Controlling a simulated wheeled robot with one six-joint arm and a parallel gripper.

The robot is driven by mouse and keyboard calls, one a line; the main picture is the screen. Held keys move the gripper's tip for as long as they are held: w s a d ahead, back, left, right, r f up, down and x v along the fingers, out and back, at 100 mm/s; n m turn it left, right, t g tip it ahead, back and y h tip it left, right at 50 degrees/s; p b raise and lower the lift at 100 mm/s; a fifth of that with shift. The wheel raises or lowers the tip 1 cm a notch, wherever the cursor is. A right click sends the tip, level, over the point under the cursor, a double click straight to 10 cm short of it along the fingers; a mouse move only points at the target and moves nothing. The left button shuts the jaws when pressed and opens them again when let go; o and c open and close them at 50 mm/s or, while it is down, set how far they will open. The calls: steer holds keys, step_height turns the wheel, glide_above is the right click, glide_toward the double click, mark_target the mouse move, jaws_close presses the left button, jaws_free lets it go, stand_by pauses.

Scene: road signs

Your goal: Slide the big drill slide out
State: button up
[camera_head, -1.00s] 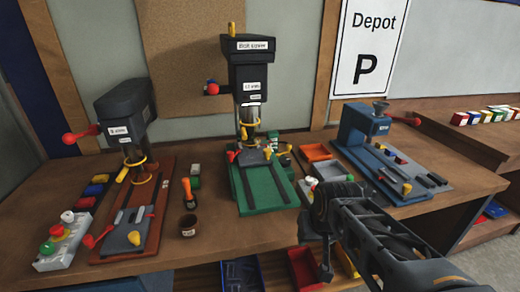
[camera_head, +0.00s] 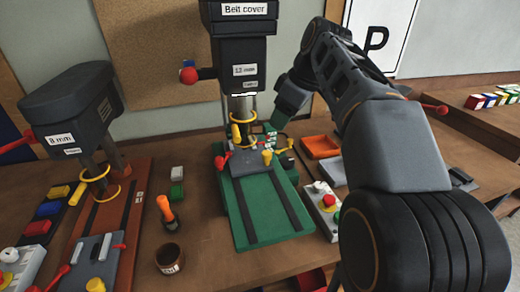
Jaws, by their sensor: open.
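The big drill (camera_head: 240,55), a dark press labelled "Belt cover" and "13 mm", stands in the middle of the bench. Its green base (camera_head: 262,205) has two dark rails running toward the front. The grey slide (camera_head: 250,163) sits at the back of the rails, under the drill head, with a yellow knob (camera_head: 267,156) and a red handle beside it. My arm reaches in from the lower right and bends down at the drill's right side. My gripper (camera_head: 276,126) is small and partly hidden there, close to the slide's right rear. It is open, with nothing seen in it.
A smaller drill (camera_head: 70,105) labelled "8 mm" stands at the left. An orange screwdriver (camera_head: 165,208) and a brown cup (camera_head: 170,258) lie between the drills. A control box (camera_head: 322,205) and orange tray (camera_head: 320,147) are on the right. The rails' front is clear.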

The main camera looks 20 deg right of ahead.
mark_target(267, 153)
steer(key=x, duration=0.9)
steer(key=d+b+x, duration=0.1)
steer(key=x, duration=0.3)
steer(key=shift+w+f, duration=0.15)
steer(key=shift+f, duration=0.25)
